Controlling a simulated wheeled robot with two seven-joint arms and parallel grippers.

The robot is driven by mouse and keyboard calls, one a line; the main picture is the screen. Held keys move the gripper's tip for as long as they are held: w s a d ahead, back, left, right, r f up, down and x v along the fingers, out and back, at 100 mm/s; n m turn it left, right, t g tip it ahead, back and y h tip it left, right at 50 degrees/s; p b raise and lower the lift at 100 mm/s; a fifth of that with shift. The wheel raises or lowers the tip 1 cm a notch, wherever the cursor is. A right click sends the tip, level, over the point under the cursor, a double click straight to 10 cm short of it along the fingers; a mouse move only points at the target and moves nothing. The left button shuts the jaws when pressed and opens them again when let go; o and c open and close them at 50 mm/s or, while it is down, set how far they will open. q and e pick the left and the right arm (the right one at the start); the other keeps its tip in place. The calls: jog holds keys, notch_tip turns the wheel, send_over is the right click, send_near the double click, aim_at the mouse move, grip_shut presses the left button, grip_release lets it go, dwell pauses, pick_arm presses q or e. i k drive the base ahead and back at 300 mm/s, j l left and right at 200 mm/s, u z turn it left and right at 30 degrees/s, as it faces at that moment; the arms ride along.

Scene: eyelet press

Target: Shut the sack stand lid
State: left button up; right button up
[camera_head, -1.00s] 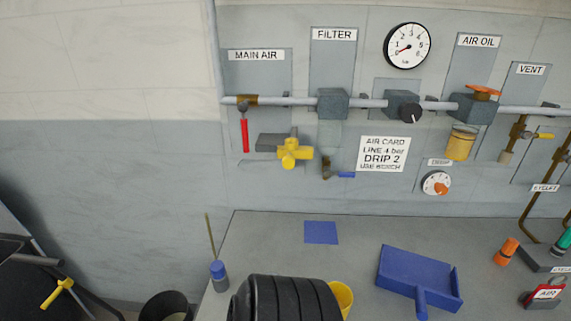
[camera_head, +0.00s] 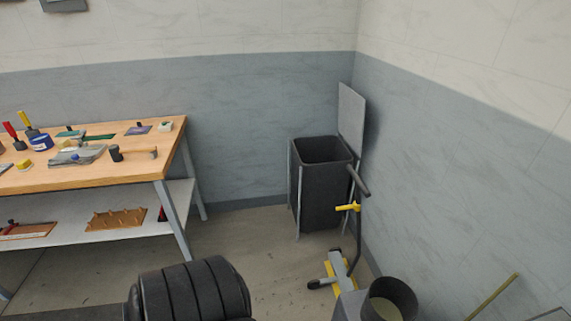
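The sack stand (camera_head: 322,185) stands on the floor in the corner of the room, a dark open-topped sack in a light frame. Its grey lid (camera_head: 351,125) stands upright at the right side of the mouth, so the stand is open. A dark bar (camera_head: 358,181) sticks out near its front right edge; I cannot tell what it belongs to. A black ribbed part of my own arm shows at the bottom of the view. Neither of my grippers is in view.
A wooden workbench (camera_head: 110,168) with tools and a lower shelf stands at the left. A stand with a yellow handle (camera_head: 347,207) and yellow-marked base (camera_head: 338,270) is in front of the sack stand. A dark bucket (camera_head: 390,298) is at the lower right. Floor (camera_head: 235,240) between bench and sack stand is clear.

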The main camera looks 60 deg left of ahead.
aim_at(352, 106)
jog(key=u, duration=1.55)
jog(key=i+j+z, duration=0.1)
jog(key=i+j, duration=0.35)
jog(key=i, duration=0.15)
